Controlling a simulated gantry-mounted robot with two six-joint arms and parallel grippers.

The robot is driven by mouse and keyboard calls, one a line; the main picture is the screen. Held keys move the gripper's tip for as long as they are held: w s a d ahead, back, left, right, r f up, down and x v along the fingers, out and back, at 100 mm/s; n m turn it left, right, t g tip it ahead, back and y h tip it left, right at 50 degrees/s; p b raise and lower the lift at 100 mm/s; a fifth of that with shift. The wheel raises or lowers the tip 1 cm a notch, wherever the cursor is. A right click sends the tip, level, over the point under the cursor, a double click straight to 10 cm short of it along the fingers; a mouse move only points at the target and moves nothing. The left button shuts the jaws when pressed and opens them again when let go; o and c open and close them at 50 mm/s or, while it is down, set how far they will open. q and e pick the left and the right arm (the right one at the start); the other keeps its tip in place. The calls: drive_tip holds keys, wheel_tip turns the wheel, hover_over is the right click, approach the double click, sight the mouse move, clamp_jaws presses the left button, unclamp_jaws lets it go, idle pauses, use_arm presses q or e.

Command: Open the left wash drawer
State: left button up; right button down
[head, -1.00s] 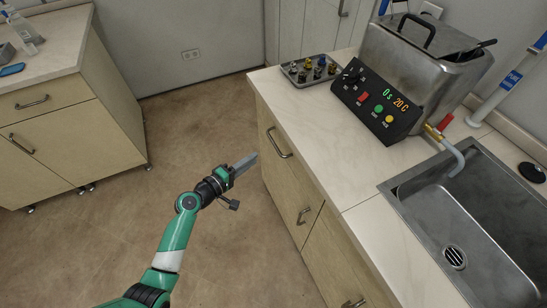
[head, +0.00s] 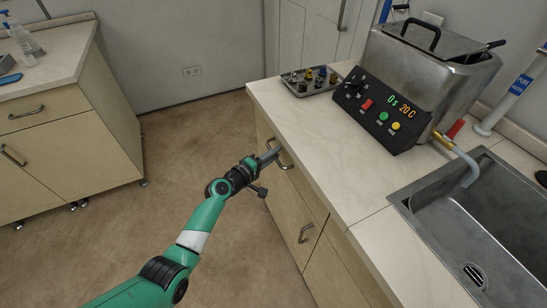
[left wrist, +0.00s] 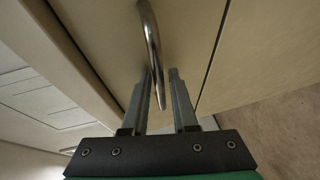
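The wash drawer (head: 308,194) is the upper wooden front under the counter, left of the sink. It looks closed. Its curved metal handle (head: 284,158) is at my left gripper (head: 271,154). In the left wrist view the handle (left wrist: 151,35) runs down between the two fingertips of my left gripper (left wrist: 162,76), close to the left finger. The fingers are apart, with a gap to the right of the handle; whether the left finger touches it I cannot tell. My right gripper is out of view.
The counter (head: 300,130) above carries a tray of small fittings (head: 311,80) and a steel bath with a control panel (head: 380,112). The sink (head: 470,235) is to the right. A second handle (head: 305,233) is lower down. Open floor lies to the left.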

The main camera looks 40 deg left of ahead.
use_arm(q)
clamp_jaws()
idle(1.4)
